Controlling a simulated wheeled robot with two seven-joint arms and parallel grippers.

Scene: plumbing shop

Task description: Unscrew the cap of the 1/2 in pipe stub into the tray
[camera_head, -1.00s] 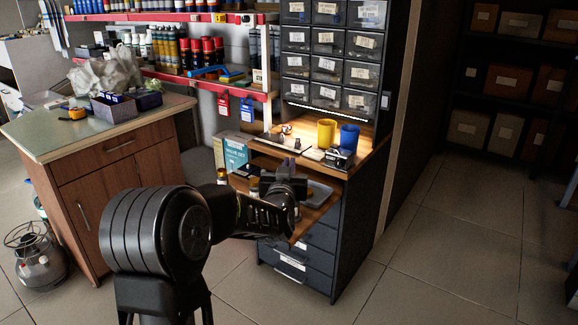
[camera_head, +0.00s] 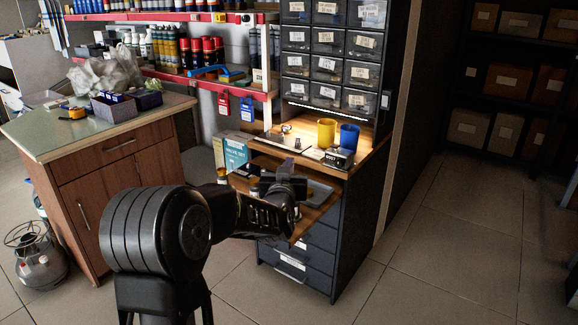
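My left arm reaches from the lower left to the small workbench, and my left gripper (camera_head: 284,182) is over its pulled-out wooden board (camera_head: 304,226). The gripper is dark and small from here, and its wrist blocks the view, so I cannot tell whether its fingers are open or shut. A grey tray (camera_head: 321,195) lies on the board just right of the gripper and is partly covered by it. I cannot make out the 1/2 in pipe stub or its cap; the gripper may hide them. My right gripper is not in view.
A yellow cup (camera_head: 326,132), a blue cup (camera_head: 349,137) and a black box (camera_head: 340,158) stand on the bench behind the board. A teal box (camera_head: 235,154) stands to the left. Small-parts drawers (camera_head: 327,68) rise behind. The floor at right is clear.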

